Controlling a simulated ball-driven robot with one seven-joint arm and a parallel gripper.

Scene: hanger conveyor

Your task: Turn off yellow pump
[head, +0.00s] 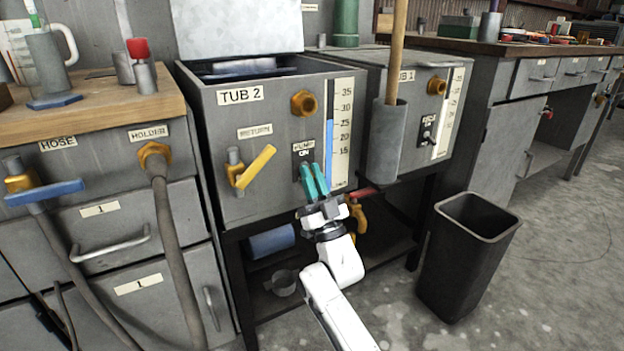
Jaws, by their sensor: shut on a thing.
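The grey tub marked TUB 2 (222,122) stands in the middle of the head view. Its front has a dark switch plate (303,155) labelled PUMP, with ON readable at its top. My gripper (313,182) has teal fingers and is at the lower part of this plate. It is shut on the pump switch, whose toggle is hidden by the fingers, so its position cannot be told. A yellow valve lever (256,166) under the RETURN label is left of the plate and slants. TUB 1 (407,90) has its own pump switch (427,129) at the right.
A grey holder (386,140) with a wooden handle hangs close right of my gripper. A red-handled valve (362,193) is below it. A black bin (466,255) stands on the floor at right. A blue-handled hose valve (45,192) is at far left. Open floor lies right.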

